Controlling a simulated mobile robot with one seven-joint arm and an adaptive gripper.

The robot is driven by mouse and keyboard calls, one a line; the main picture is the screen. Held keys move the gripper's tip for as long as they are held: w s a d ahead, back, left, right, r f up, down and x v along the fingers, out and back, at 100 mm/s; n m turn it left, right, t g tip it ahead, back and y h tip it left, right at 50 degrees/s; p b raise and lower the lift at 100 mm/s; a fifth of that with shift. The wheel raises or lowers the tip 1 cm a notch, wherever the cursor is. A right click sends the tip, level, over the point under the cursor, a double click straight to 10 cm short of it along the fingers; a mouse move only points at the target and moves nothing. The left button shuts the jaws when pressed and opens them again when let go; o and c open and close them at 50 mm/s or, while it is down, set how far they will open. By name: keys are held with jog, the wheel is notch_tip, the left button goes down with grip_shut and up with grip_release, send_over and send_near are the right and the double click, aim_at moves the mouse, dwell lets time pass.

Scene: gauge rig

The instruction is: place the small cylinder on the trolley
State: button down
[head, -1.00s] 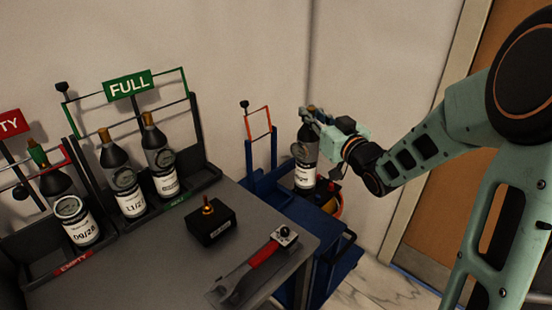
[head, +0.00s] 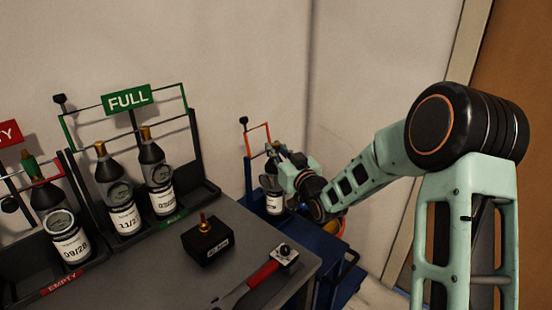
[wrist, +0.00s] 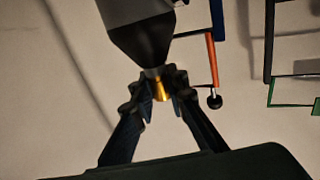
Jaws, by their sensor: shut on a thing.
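My gripper (wrist: 160,92) is shut on the neck of the small cylinder (wrist: 142,38), just by its brass top. The cylinder is dark with a white label low down; in the head view (head: 274,202) it hangs or stands upright at the blue trolley (head: 318,238), beside the trolley's orange and blue frame. My gripper in the head view (head: 280,152) partly covers the cylinder's top. I cannot tell whether the cylinder's base touches the trolley.
A grey bench (head: 150,262) holds a green FULL rack (head: 128,98) with two cylinders and an EMPTY rack with one. A black box (head: 208,240) with a brass fitting and a red-handled wrench (head: 258,274) lie near the trolley. A door is at the right.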

jog(key=shift+d+f, duration=0.1)
jog(key=shift+f, duration=0.9)
jog(key=shift+f+b, duration=0.15)
jog(key=shift+b, duration=0.15)
jog(key=c, duration=2.4)
grip_release()
jog(key=shift+f, duration=0.2)
jog(key=o, duration=0.5)
jog(key=shift+r, duration=0.2)
